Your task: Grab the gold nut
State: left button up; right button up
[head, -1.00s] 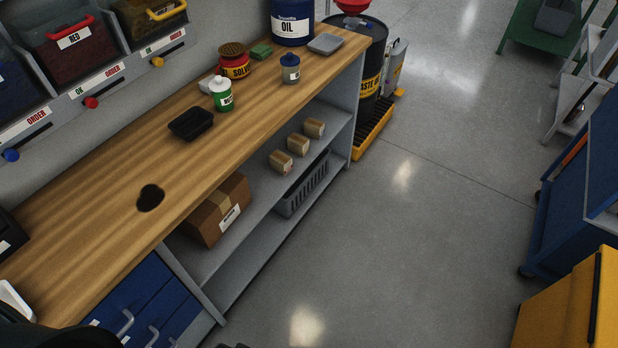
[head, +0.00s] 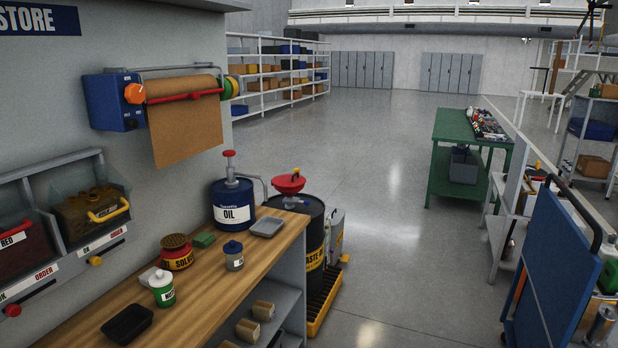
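I cannot make out a gold nut in the head view. A dispenser bin with a yellow handle (head: 92,212) on the left wall holds brownish-gold contents, too small and dark to tell apart. Beside it a bin with a red handle (head: 22,246) holds dark red contents. A small black tray (head: 127,323) lies on the wooden workbench (head: 205,300) and looks empty. Neither of my grippers shows in this view.
On the bench stand a blue oil drum (head: 233,203), a red solvent can (head: 176,252), a green-and-white bottle (head: 162,288) and a grey tray (head: 267,227). A waste barrel (head: 312,240) stands at the bench end. A green table (head: 465,150) stands farther off. Open floor lies between.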

aim_at(91, 199)
jog(key=u, duration=1.5)
